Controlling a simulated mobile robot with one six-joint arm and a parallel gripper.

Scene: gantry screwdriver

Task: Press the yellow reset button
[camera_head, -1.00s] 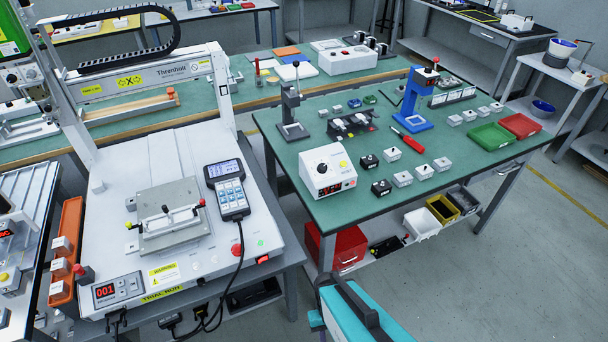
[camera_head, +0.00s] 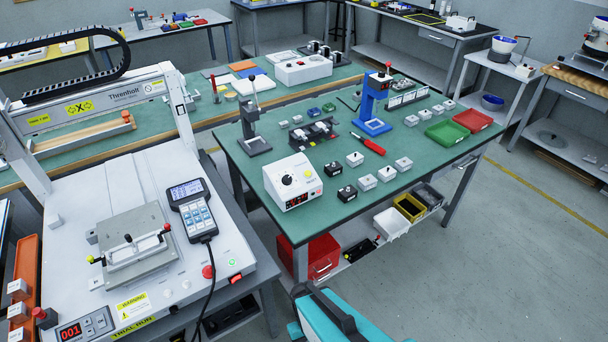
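A small yellow button (camera_head: 309,172) sits on the top of a white control box (camera_head: 274,184) on the green-topped bench. The box also has a dark round knob (camera_head: 287,179) and a red display on its front face. I take this yellow button as the reset button, but no label on it is readable. A teal and dark part of my own arm shows at the bottom edge, in front of the bench. My gripper is not in view.
The gantry machine (camera_head: 125,180) stands left of the bench, with a handheld pendant (camera_head: 194,209) and cable. A dark press stand (camera_head: 254,130) is behind the control box. Small blocks and a red-handled screwdriver (camera_head: 369,144) lie to its right. Floor at lower right is clear.

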